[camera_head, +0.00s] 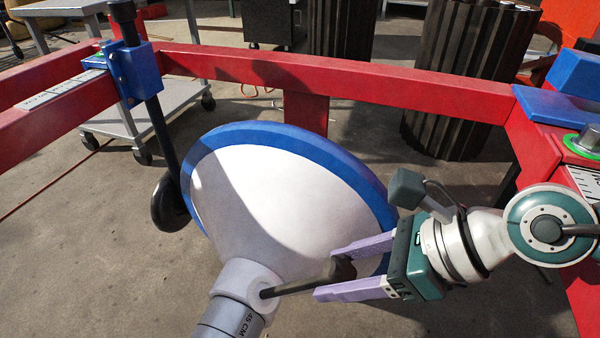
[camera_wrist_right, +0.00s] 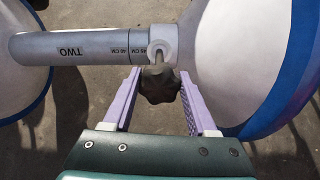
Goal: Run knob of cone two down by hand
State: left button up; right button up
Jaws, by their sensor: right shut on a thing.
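Cone two is a white disc with a blue rim (camera_head: 290,200), tilted in the middle of the head view. Its grey shaft (camera_head: 232,318) carries a "45 CM" mark, and the word TWO shows on the shaft in the right wrist view (camera_wrist_right: 85,46). A pale collar (camera_head: 245,283) holds a thin dark rod that ends in a black knob (camera_head: 343,268). The knob also shows in the wrist view (camera_wrist_right: 160,84). My right gripper (camera_head: 326,274) is shut on the knob, with its purple fingers on either side. My left gripper is not in view.
A red frame beam (camera_head: 340,80) runs behind the cone, with a blue clamp (camera_head: 135,72) at left and blue parts (camera_head: 560,105) at right. A black wheel (camera_head: 170,206) hangs left of the cone. A grey cart (camera_head: 130,115) and dark ribbed bins (camera_head: 465,75) stand beyond.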

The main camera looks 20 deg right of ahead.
jog(key=shift+c, duration=0.6)
jog(key=shift+r, duration=0.1)
jog(key=m+p, duration=0.2)
jog(key=p, duration=0.1)
jog(key=shift+r+m+p, duration=0.2)
jog(key=shift+m+p, duration=0.1)
jog(key=shift+m, duration=0.1)
jog(key=shift+f+m, duration=0.15)
jog(key=shift+m, duration=0.25)
jog(key=shift+f, duration=0.15)
jog(key=o, duration=1.4)
jog(key=shift+c, duration=0.2)
jog(key=shift+d, duration=0.1)
